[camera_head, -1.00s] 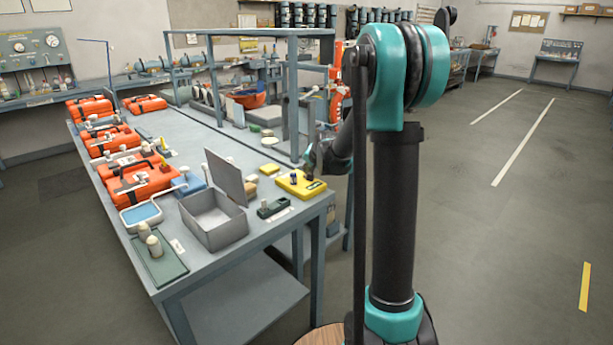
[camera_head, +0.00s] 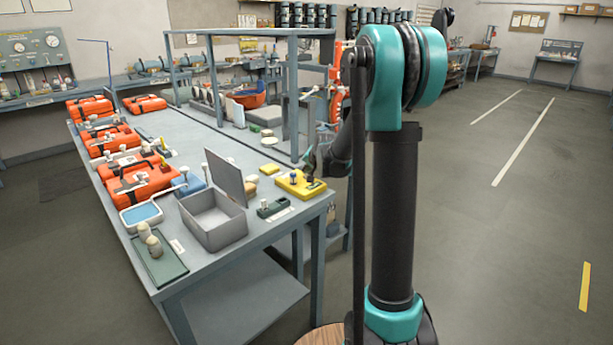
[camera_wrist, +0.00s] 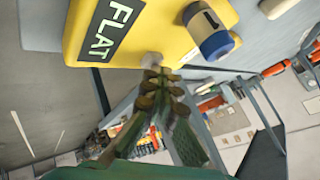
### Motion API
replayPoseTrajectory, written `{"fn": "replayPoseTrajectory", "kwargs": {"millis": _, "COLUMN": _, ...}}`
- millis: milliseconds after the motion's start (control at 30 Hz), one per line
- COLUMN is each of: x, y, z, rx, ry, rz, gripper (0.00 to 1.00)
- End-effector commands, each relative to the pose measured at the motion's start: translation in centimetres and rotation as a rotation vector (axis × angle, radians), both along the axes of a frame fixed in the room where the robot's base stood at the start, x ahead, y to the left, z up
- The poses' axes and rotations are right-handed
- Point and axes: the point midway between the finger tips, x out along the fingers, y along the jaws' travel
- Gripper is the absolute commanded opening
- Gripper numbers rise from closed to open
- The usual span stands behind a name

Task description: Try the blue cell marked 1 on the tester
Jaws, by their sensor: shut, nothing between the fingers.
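The yellow tester (camera_head: 291,187) lies near the right end of the long bench. In the wrist view the tester (camera_wrist: 75,30) bears a dark label reading FLAT. A blue cell (camera_wrist: 219,44) with a pale grey body and a dark mark stands on the tester; it also shows small in the head view (camera_head: 293,177). My gripper (camera_wrist: 155,80) is shut and empty, its tips close to a small pale knob (camera_wrist: 151,60) at the tester's edge. I cannot tell whether they touch. The cell is beside the fingers, apart from them. In the head view my gripper (camera_head: 310,172) is over the tester's right end.
A grey open box (camera_head: 213,218) with a raised lid stands left of the tester. A small dark green holder (camera_head: 272,209) lies in front. A green tray (camera_head: 170,268) with pale cylinders, a blue-topped tray (camera_head: 141,213) and orange cases (camera_head: 140,183) are farther left. A frame stands behind.

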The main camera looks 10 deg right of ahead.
Motion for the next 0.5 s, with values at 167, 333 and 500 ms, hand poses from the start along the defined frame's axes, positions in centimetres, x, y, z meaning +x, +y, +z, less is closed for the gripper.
{"fn": "replayPoseTrajectory", "kwargs": {"millis": 167, "x": 0.0, "y": 0.0, "z": 0.6, "rx": 0.000, "ry": 0.000, "rz": 0.000, "gripper": 0.00}}
{"fn": "replayPoseTrajectory", "kwargs": {"millis": 333, "x": 0.0, "y": 0.0, "z": 1.5, "rx": 0.000, "ry": 0.000, "rz": 0.000, "gripper": 0.00}}
{"fn": "replayPoseTrajectory", "kwargs": {"millis": 500, "x": 0.0, "y": 0.0, "z": 1.8, "rx": 0.000, "ry": 0.000, "rz": 0.000, "gripper": 0.00}}
